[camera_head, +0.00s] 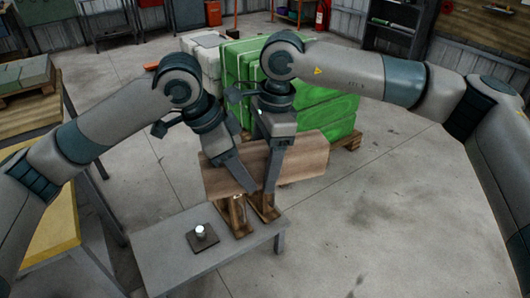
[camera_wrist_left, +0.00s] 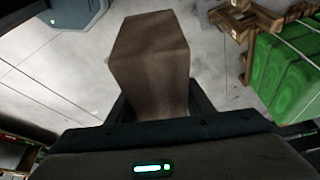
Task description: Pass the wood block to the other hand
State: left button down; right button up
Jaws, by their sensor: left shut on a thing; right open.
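The wood block (camera_head: 305,160) is a long brown piece, held tilted above the grey table. My left gripper (camera_head: 240,178) is shut on it. In the left wrist view the block (camera_wrist_left: 150,60) stands out from between the left fingers (camera_wrist_left: 158,108). My right gripper (camera_head: 274,178) is open, pointing down at the block close beside the left gripper. In the head view its finger overlaps the block's middle; I cannot tell whether it touches. The block's middle is partly hidden by both grippers.
A grey table (camera_head: 165,255) stands below, with a wooden stand (camera_head: 238,218) and a small dark plate with a white knob (camera_head: 202,236). Green wrapped sacks (camera_head: 340,115) stack on a pallet behind. A yellow-edged bench (camera_head: 60,235) is at left. Floor at right is clear.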

pick_arm(q)
jog(key=shift+r, duration=0.1)
pick_arm(e)
jog(key=shift+f, duration=0.15)
jog(key=c, duration=1.4)
pick_arm(q)
jog(key=c, duration=0.8)
grip_release()
pick_arm(e)
grip_shut()
pick_arm(q)
jog(key=shift+a+r, duration=0.2)
jog(key=shift+r, duration=0.35)
jog(key=s+a, duration=0.3)
jog(key=a, duration=0.8)
jog(key=shift+s+a, duration=0.15)
jog(key=shift+a, duration=0.15)
jog(key=shift+f, duration=0.2)
